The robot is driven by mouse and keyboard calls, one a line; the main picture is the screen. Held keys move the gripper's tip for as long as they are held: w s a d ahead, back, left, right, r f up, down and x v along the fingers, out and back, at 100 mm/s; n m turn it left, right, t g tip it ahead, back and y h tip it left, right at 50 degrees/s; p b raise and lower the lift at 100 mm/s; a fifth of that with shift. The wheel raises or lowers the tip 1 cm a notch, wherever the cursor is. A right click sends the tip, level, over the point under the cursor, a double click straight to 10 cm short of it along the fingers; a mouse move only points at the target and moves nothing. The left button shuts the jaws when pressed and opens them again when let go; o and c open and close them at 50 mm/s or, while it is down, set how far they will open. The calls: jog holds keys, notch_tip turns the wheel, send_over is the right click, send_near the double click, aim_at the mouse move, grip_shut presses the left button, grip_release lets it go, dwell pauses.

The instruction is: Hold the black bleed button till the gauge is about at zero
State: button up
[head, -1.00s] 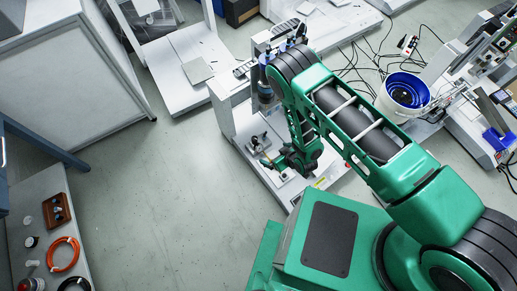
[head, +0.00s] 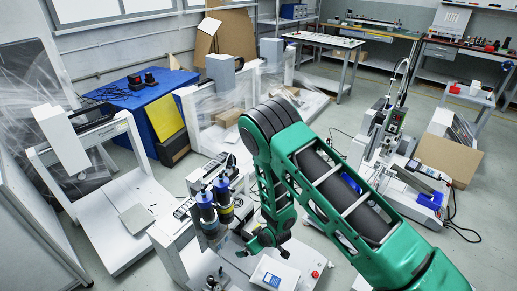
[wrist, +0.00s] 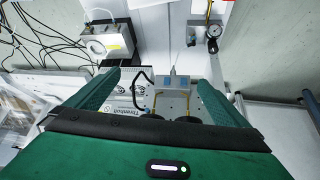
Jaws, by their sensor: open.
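A grey box (wrist: 174,87) with cables lies beyond and between the fingers. A metal unit (wrist: 107,42) with black cables stands at the upper left. In the head view, two dark cylinders (head: 215,205) stand close left of my arm, and a white-topped box (head: 274,275) sits below my gripper.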

jog(key=w+d+r+m+h, duration=0.1)
jog(key=w+d+r+m, duration=0.15)
jog(key=d+r, duration=0.5)
jog(key=w+d+r+m+h, duration=0.1)
jog(key=w+d+r, duration=0.3)
jog(key=d+r, duration=0.3)
jog(key=s+d+r+m+g+h, duration=0.1)
jog(key=s+d+r+m, duration=0.15)
jog(key=d+r, duration=0.6)
jog(key=s+d+r+m+g+h, duration=0.1)
jog(key=s+d+r, duration=0.2)
jog(key=d+r, duration=0.55)
jog(key=s+d+r+m+g, duration=0.1)
jog(key=s+d+r+m, duration=0.3)
jog(key=s+d+r, duration=0.75)
jog(key=s+r+m+g, duration=0.1)
jog(key=s+r+m, duration=0.1)
jog(key=s, duration=0.8)
jog(key=s+r+m, duration=0.2)
jog(key=s, duration=0.8)
jog(key=shift+s+r+g, duration=0.15)
jog(key=shift+r+g, duration=0.15)
jog(key=shift+g, duration=0.1)
